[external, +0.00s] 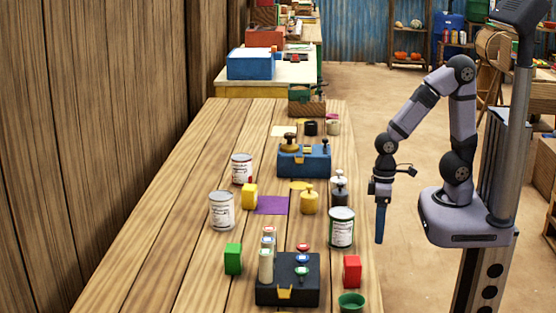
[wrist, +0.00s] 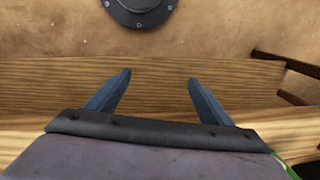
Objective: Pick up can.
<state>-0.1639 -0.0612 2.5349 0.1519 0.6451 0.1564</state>
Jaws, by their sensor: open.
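Several cans stand upright on the wooden table in the external view. A white can with red marks (external: 242,169) is at the back left, a pale grey-white can (external: 222,210) is nearer at the left, and a green-labelled can (external: 341,228) is near the right edge. My gripper (external: 380,232) hangs pointing down beside the table's right edge, to the right of the green-labelled can and apart from it. In the wrist view my gripper (wrist: 158,85) has its two blue fingers spread, with nothing between them. A bit of green shows at that view's lower right corner; I cannot tell what it is.
A blue box (external: 304,161), yellow weights (external: 309,202), a purple sheet (external: 272,205), a green block (external: 233,259), a red block (external: 352,271), a black rack (external: 287,280) and a small green cup (external: 351,302) crowd the table. Bare planks (external: 165,240) lie at left.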

